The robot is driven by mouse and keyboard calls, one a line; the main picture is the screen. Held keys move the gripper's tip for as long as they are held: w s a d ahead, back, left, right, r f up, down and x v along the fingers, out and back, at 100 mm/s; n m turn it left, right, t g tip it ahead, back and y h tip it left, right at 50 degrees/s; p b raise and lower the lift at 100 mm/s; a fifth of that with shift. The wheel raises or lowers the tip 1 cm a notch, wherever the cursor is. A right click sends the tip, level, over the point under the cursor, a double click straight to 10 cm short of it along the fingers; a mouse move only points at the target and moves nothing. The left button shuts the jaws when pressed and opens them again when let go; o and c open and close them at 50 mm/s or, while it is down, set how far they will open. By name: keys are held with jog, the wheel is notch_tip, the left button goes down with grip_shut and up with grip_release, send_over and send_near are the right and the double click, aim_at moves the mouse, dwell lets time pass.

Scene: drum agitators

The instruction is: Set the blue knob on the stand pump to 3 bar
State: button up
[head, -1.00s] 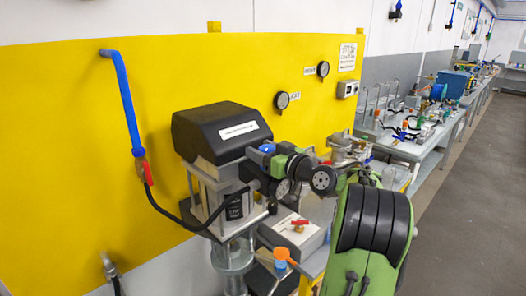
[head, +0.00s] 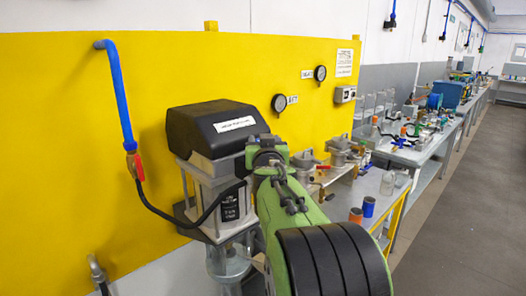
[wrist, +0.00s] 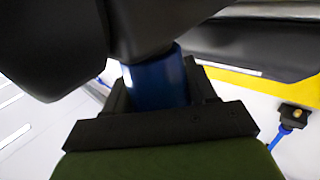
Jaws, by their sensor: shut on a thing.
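The stand pump (head: 212,130) with its black top cover and white label stands in front of the yellow panel in the head view. The blue knob (wrist: 158,85) shows in the wrist view as a dark blue cylinder between the black fingers. My gripper (wrist: 160,98) is shut on it, with a finger on each side. Dark housing hides the knob's far end, and no scale or setting is readable. In the head view my green arm hides the knob and the fingertips, at the pump's right side.
Two round gauges (head: 278,103) (head: 320,73) sit on the yellow panel (head: 60,150); their readings are too small to tell. A black hose (head: 175,210) runs from a red valve (head: 135,165) to the pump. Benches with equipment line the wall; the floor (head: 460,220) at right is clear.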

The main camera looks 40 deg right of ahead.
jog(key=m+g+h+b, duration=0.1)
jog(key=m+g+h, duration=0.1)
jog(key=g, duration=0.1)
jog(key=shift+m+h, duration=0.4)
jog(key=shift+m+g+h, duration=0.8)
jog(key=shift+g, duration=0.3)
jog(key=m+g+p, duration=0.1)
jog(key=m+g+h+p, duration=0.1)
jog(key=g, duration=0.1)
jog(key=m+g, duration=0.1)
jog(key=shift+s+d+r+g+h+p, duration=0.2)
jog(key=shift+s+g+h+p, duration=0.15)
jog(key=shift+g+h+p, duration=0.05)
jog(key=m+g+p, duration=0.2)
jog(key=g, duration=0.1)
jog(key=shift+s, duration=0.25)
jog(key=shift+d+f+p, duration=0.1)
jog(key=shift+f+p, duration=0.05)
jog(key=shift+p, duration=0.15)
jog(key=o, duration=1)
